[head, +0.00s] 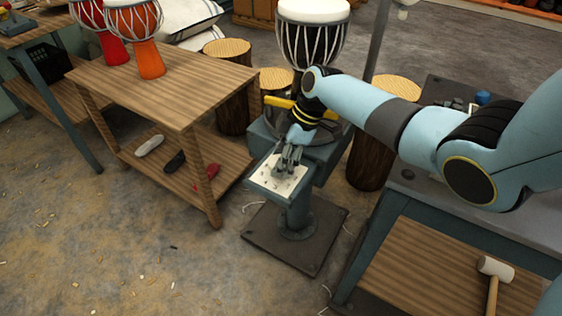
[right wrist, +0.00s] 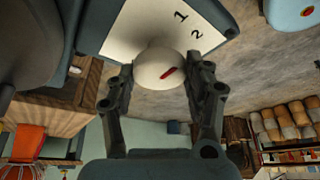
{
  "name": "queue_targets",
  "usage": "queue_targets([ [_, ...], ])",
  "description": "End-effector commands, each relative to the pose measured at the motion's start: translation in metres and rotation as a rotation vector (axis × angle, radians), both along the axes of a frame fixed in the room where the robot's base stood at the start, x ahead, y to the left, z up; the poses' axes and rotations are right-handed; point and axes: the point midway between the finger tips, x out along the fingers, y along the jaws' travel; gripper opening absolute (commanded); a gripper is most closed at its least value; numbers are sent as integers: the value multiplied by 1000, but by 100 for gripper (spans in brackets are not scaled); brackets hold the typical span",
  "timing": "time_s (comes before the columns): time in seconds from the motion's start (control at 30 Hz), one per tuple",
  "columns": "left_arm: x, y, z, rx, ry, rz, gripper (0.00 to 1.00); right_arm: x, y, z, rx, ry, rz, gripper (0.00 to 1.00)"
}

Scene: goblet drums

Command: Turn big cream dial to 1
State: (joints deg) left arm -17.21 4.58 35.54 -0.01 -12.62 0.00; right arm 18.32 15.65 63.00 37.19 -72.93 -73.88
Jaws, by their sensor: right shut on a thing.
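The big cream dial (right wrist: 152,69) is a rounded knob with a short red mark, seen in the right wrist view. It sits on a white plate (right wrist: 130,28) where the numerals 1 and 2 show. The red mark slants up to the right; I cannot tell exactly which numeral it lines up with. My right gripper (right wrist: 163,82) is shut on the dial, one finger on each side. In the head view my right gripper (head: 288,160) reaches down onto the plate (head: 270,184) on its pedestal and mostly hides the dial. My left gripper is not in view.
A drum (head: 313,14) stands behind the pedestal. A wooden table (head: 150,95) with two drums on top is at the left. A bench with a mallet (head: 495,268) is at the lower right. Log stumps (head: 368,160) stand close by; the floor at the lower left is open.

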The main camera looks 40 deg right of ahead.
Motion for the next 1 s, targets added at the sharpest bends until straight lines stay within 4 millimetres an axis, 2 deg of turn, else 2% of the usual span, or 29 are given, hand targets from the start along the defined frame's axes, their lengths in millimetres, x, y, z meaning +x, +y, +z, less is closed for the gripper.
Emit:
queue_targets([
  [0.3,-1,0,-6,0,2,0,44,0,-1,-1,-2,1,92,20],
  [0.77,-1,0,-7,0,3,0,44,0,-1,0,-2,1,104,20],
  [0.8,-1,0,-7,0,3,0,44,0,-1,0,-2,1,104,54],
  [0.97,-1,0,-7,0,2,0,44,0,0,0,-2,0,104,75],
  [1.0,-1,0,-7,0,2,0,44,0,0,0,-2,0,104,76],
])
